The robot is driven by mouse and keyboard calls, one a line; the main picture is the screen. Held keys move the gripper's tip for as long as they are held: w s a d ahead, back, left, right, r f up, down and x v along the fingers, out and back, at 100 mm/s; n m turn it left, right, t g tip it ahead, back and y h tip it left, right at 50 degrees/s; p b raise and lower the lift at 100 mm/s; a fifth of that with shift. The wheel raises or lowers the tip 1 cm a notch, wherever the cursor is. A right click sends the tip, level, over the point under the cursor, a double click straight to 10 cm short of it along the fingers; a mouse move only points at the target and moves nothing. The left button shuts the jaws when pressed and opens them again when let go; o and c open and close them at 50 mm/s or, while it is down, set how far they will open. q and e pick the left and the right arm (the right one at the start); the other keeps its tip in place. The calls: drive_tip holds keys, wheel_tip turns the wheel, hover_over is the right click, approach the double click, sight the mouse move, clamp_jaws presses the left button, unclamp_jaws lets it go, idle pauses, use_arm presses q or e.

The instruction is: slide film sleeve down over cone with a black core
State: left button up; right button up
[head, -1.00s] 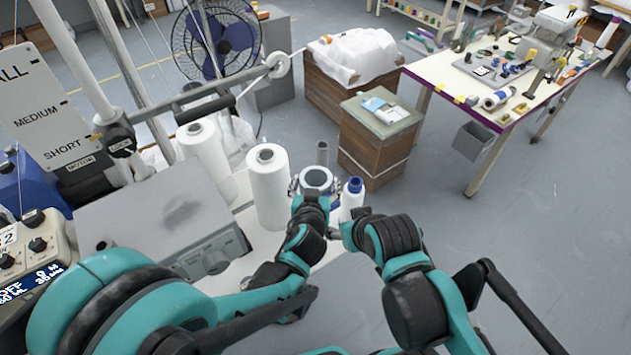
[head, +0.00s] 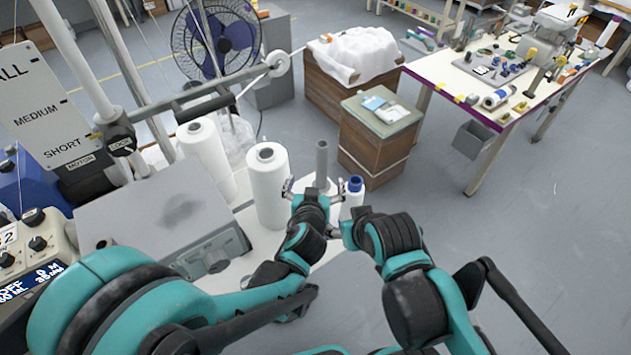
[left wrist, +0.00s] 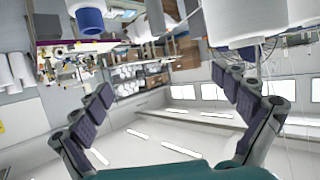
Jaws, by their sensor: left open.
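Two tall white cones with dark cores stand left of my left gripper in the head view: the nearer cone (head: 267,190) and the farther cone (head: 204,155). A small white cone with a blue core (head: 352,197) stands just right of the gripper. My left gripper (head: 312,188) is open, its fingers spread near a bare grey post (head: 322,163). In the left wrist view its fingers (left wrist: 163,85) are wide apart with nothing between them. My right gripper (head: 342,234) is close by; its fingers are too hidden to read. I cannot make out a film sleeve clearly.
A grey box machine (head: 165,215) fills the left side of the white work surface. A fan (head: 215,40) stands behind. A wooden cabinet (head: 378,140) and a purple-edged table (head: 500,75) stand back right. The floor between is clear.

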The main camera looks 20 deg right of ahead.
use_arm(q)
wheel_tip(320, 180, up, 10)
idle(0.8)
idle(0.4)
